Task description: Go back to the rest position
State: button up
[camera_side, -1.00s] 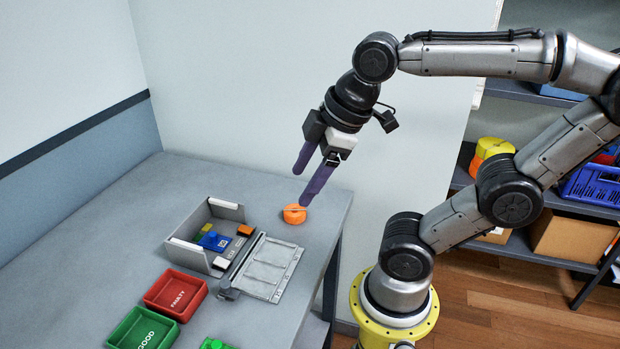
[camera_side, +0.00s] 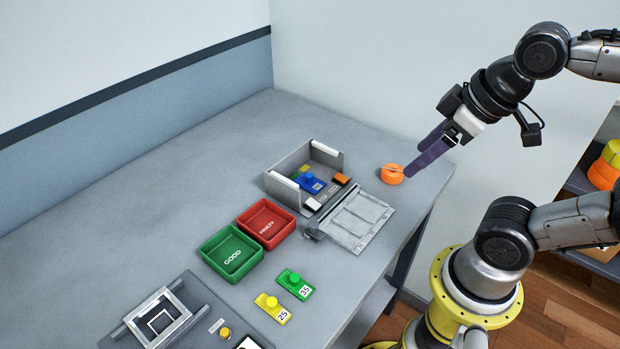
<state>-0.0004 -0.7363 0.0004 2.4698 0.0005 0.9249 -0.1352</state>
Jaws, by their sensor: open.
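My gripper (camera_side: 428,158) has two purple fingers pointing down and to the left. It is open, with nothing seen between the fingers. The fingertips show close to an orange round object (camera_side: 392,174) at the table's right edge; I cannot tell whether they touch it or how high they are above it. The arm reaches in from the right side of the view.
A grey open box (camera_side: 290,190) holds blue and other coloured pieces. Its flat panel (camera_side: 352,217) lies beside it. Red (camera_side: 284,235) and green (camera_side: 222,262) trays, yellow (camera_side: 272,310) and green (camera_side: 294,284) pieces and a grey fixture (camera_side: 160,318) stand nearer. The table's back left is clear.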

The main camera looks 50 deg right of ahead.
jog(key=shift+s+f+m, duration=0.15)
jog(key=shift+f+m, duration=0.25)
jog(key=shift+m, duration=0.4)
dwell(0.7)
